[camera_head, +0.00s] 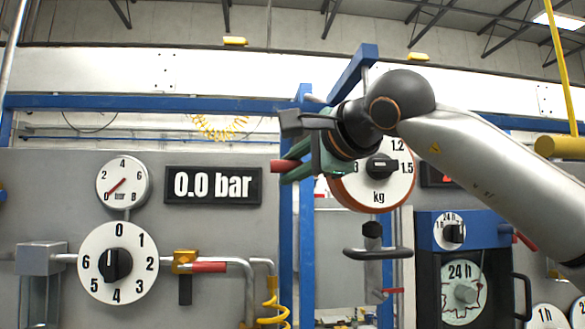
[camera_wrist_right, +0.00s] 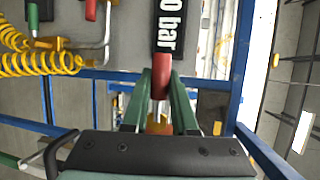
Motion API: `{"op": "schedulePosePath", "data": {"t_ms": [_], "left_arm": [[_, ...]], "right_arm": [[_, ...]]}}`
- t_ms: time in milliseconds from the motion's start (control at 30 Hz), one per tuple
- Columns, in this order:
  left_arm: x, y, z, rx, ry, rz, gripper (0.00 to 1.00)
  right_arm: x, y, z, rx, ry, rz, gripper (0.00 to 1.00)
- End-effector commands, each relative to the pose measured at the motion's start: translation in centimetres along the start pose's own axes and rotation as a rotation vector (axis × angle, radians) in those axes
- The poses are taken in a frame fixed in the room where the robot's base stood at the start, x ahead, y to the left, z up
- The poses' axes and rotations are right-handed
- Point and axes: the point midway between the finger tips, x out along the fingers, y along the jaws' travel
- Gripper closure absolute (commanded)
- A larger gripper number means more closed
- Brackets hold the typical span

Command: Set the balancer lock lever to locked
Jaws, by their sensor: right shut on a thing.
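The balancer is a round body with an orange rim and a white kg dial (camera_head: 372,190), hanging below a blue beam in the head view. A lever with a red grip (camera_head: 281,166) sticks out to the left of it, roughly level. My right gripper (camera_head: 295,163) has its green fingers on either side of this lever, shut on it. In the right wrist view the red grip (camera_wrist_right: 160,63) shows beyond the fingertips, with a pale shaft between the fingers. The lever's root and any lock marks are hidden by my gripper. My left gripper is not in view.
A grey panel at left carries a pressure gauge (camera_head: 123,181), a 0.0 bar display (camera_head: 213,185), a numbered dial (camera_head: 117,263) and a red-handled valve (camera_head: 208,267). A black handle (camera_head: 378,253) hangs below the balancer. A blue post (camera_head: 306,230) stands close to my right gripper.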

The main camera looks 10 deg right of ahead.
Motion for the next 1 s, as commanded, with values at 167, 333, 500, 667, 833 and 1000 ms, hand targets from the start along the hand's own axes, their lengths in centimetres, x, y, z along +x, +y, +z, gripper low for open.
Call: {"op": "schedulePosePath", "data": {"t_ms": [167, 333, 500, 667, 833, 1000], "left_arm": [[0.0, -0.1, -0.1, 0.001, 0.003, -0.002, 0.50], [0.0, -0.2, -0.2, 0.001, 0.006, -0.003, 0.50], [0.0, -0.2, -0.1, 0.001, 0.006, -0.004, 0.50], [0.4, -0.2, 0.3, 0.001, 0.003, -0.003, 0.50], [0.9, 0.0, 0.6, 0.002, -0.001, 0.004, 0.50], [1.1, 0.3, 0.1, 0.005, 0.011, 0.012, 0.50]], "right_arm": [[0.0, 0.0, 0.1, 0.002, -0.004, -0.001, 0.69], [0.0, 0.0, 0.1, 0.001, -0.003, -0.001, 0.62], [-0.2, 0.0, 0.1, 0.000, -0.002, -0.002, 0.62], [-1.9, 0.0, 0.0, 0.000, -0.002, -0.005, 0.62], [-5.5, 0.1, 0.0, 0.000, -0.002, -0.006, 0.62], [-9.1, 0.0, 0.0, 0.000, -0.002, -0.005, 0.62]]}}
